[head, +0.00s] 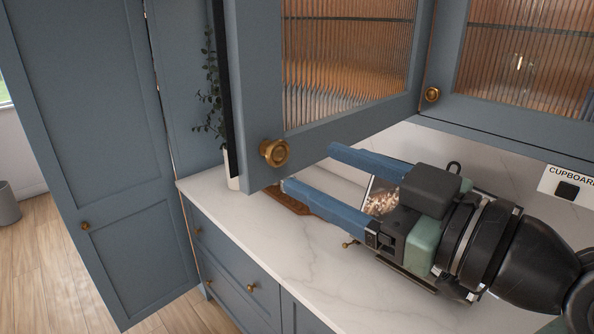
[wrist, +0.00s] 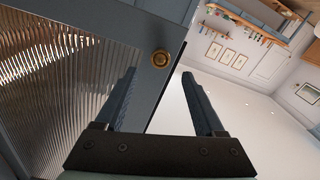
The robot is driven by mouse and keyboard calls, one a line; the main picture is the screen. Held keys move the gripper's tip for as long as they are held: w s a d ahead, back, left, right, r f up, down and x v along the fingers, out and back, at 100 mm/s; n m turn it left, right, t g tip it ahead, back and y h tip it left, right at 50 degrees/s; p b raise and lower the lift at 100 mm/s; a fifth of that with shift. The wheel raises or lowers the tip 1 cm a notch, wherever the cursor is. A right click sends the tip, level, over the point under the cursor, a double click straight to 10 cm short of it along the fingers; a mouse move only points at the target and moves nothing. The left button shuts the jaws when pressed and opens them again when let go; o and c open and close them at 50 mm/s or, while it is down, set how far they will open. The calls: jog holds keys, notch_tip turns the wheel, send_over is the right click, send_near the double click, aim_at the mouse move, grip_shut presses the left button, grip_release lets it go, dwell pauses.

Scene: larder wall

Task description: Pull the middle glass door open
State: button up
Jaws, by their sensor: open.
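A blue-framed door with ribbed glass (head: 345,60) stands swung out at an angle from the wall row; I take it as the middle glass door. Its round brass knob (head: 274,152) is at the lower free corner. The door also shows in the wrist view (wrist: 60,85), with its knob (wrist: 160,58) ahead of the fingers. My gripper (head: 308,167) is open and empty, just below the door's bottom edge in the head view. In the wrist view the door's frame edge shows between my fingers (wrist: 158,75). I cannot tell whether either finger touches it.
Another ribbed glass door (head: 530,55) with a brass knob (head: 432,94) is at the right, shut. Below lies a marble counter (head: 300,240) with a wooden board (head: 290,200) and a clear container (head: 380,197). A potted plant (head: 209,90) stands behind the door. A tall blue cabinet (head: 80,110) is at left.

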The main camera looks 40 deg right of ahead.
jog(key=s+b, duration=0.1)
jog(key=s, duration=0.5)
jog(key=shift+s+d, duration=0.35)
jog(key=w+a+r+m+t+h, duration=0.1)
jog(key=w+a+r+m+t, duration=0.1)
jog(key=w+a+r, duration=0.4)
jog(key=w+a+r+m+t+h, duration=0.1)
jog(key=w+a+t, duration=0.1)
jog(key=w+a, duration=0.35)
jog(key=s+a+r+t, duration=0.1)
jog(key=a+r+t, duration=0.1)
jog(key=a+r, duration=0.2)
jog(key=s+a+r+m+t, duration=0.1)
jog(key=a+r+t, duration=0.2)
jog(key=a, duration=0.7)
notch_tip(320, 180, up, 2)
jog(key=shift+r, duration=0.15)
dwell(0.4)
